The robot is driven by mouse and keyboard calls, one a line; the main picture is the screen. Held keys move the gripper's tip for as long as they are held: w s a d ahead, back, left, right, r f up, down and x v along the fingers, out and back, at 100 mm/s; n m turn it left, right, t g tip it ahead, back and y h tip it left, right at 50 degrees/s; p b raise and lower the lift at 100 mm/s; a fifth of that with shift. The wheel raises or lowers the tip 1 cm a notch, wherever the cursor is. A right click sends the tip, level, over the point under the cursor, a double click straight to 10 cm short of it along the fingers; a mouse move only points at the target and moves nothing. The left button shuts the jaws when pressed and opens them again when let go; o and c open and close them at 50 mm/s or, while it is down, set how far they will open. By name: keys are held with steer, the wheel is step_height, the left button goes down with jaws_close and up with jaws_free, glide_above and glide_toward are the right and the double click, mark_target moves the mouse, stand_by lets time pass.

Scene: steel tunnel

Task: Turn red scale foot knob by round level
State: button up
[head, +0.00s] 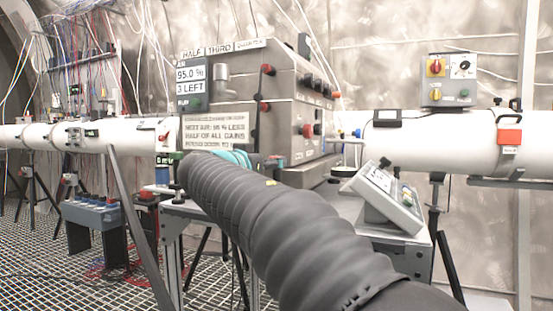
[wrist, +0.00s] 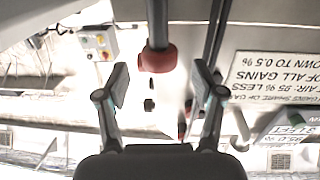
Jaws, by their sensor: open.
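In the wrist view a red rounded knob (wrist: 157,57) sits on the end of a dark shaft coming from the top edge. My gripper (wrist: 160,68) is open, with one finger on each side of the knob and gaps showing on both sides. Depth between knob and fingertips cannot be told. A small dark piece (wrist: 149,104) shows below the knob; I cannot tell what it is. No round level can be made out. In the head view my dark ribbed arm hides the knob and most of the gripper; a teal part shows beyond it.
A grey instrument box (head: 285,80) and a printed sign (head: 214,133) stand beyond my arm; the sign is upside down in the wrist view (wrist: 275,78). A tilted grey panel (head: 388,198) stands right of my arm. A white pipe (head: 455,140) runs behind. Grating floor (head: 60,255) lies at left.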

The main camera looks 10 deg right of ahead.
steer(key=shift+x, duration=2.05)
steer(key=c, duration=1.2)
